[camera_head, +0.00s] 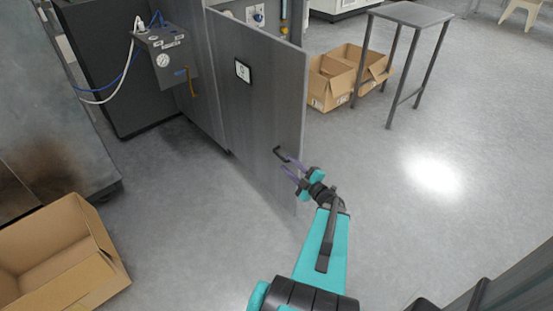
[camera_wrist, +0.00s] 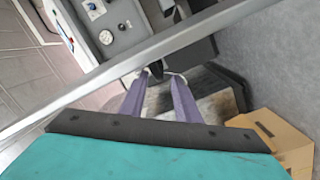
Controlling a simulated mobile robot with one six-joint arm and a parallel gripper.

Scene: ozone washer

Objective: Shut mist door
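The mist door (camera_head: 255,95) is a tall grey panel with a small white-and-black sign. It stands open, swung out from the grey cabinet on its left. A dark bar handle (camera_head: 284,156) sits near its free edge. My gripper (camera_head: 288,166) has purple fingers and is right at the handle, spread open. In the wrist view my gripper (camera_wrist: 157,80) shows its two fingers apart, their tips reaching a long grey edge (camera_wrist: 95,83), probably the door's. A small dark piece, probably the handle, shows between the tips; contact cannot be told.
A grey control box (camera_head: 165,55) with a gauge and hoses is fixed left of the door. An open cardboard box (camera_head: 60,255) stands at the lower left. More cardboard boxes (camera_head: 335,80) and a grey stool (camera_head: 412,14) stand behind the door. The floor around my arm is clear.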

